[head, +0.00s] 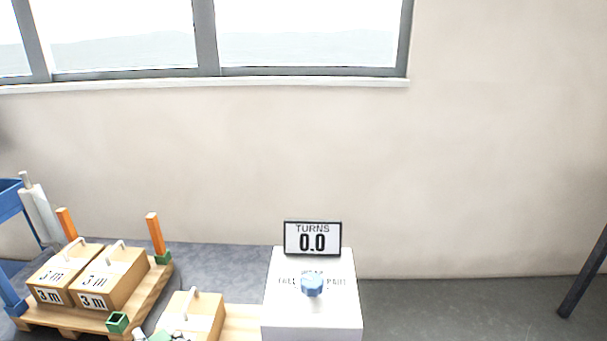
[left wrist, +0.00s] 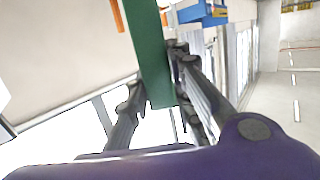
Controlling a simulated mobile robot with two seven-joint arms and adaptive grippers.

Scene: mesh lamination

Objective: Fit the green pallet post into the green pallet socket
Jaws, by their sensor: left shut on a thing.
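The green pallet socket (head: 118,321) is a small open-topped block at the near right corner of the wooden pallet (head: 163,285). It looks empty. In the left wrist view, my left gripper (left wrist: 157,72) is shut on the green post (left wrist: 148,35), a long square bar running between the fingers. In the head view only a bit of green and some pale and dark parts show at the bottom edge, right of the socket; I cannot tell clearly whether they are the post and gripper. My right gripper is not in view.
Two boxes marked 3 m (head: 118,272) stand on the pallet, with orange posts (head: 154,233) at its far corners. Another handled box (head: 205,312) is at the bottom. A white stand with a blue knob (head: 312,284) and a TURNS display (head: 312,238) is right of it.

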